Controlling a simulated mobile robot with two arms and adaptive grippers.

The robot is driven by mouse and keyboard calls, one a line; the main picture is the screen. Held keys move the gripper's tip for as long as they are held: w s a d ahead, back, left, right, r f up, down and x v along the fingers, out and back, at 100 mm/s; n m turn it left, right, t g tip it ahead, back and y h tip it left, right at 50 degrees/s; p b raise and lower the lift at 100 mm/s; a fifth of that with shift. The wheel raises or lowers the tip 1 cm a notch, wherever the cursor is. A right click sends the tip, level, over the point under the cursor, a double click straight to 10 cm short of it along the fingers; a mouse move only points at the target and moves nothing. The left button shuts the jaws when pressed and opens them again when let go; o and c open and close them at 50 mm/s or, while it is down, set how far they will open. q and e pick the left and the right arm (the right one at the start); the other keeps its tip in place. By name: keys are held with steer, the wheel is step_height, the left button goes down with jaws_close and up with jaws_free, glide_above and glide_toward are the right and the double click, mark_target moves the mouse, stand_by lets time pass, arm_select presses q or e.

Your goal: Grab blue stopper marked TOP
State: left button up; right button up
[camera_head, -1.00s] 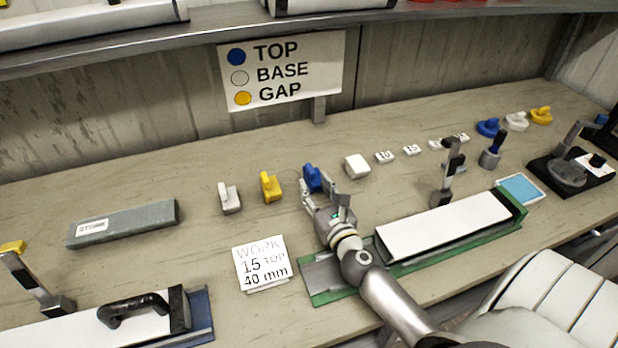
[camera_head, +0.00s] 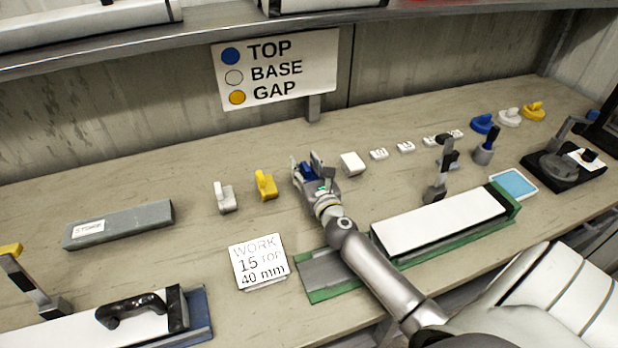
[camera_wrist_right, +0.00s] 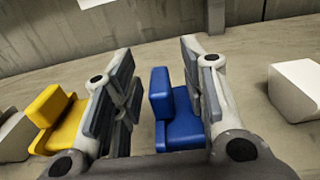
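The blue stopper (camera_head: 307,172) stands on the bench, partly hidden by my right gripper (camera_head: 306,163) in the head view. In the right wrist view the blue stopper (camera_wrist_right: 183,122) is between the two fingers of the open right gripper (camera_wrist_right: 157,52). It is close to the right finger, with a clear gap to the left finger. The sign (camera_head: 275,70) behind pairs a blue dot with TOP, white with BASE and yellow with GAP. My left gripper is not in view.
A yellow stopper (camera_head: 264,185) and a white stopper (camera_head: 225,198) stand to the left; a white block (camera_head: 352,164) stands to the right. A green-edged tray (camera_head: 330,292) with a white liner (camera_head: 440,222) lies near my right arm. A WORK card (camera_head: 260,262) lies in front.

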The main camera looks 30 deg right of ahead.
jaws_close()
steer(key=shift+r, duration=0.15)
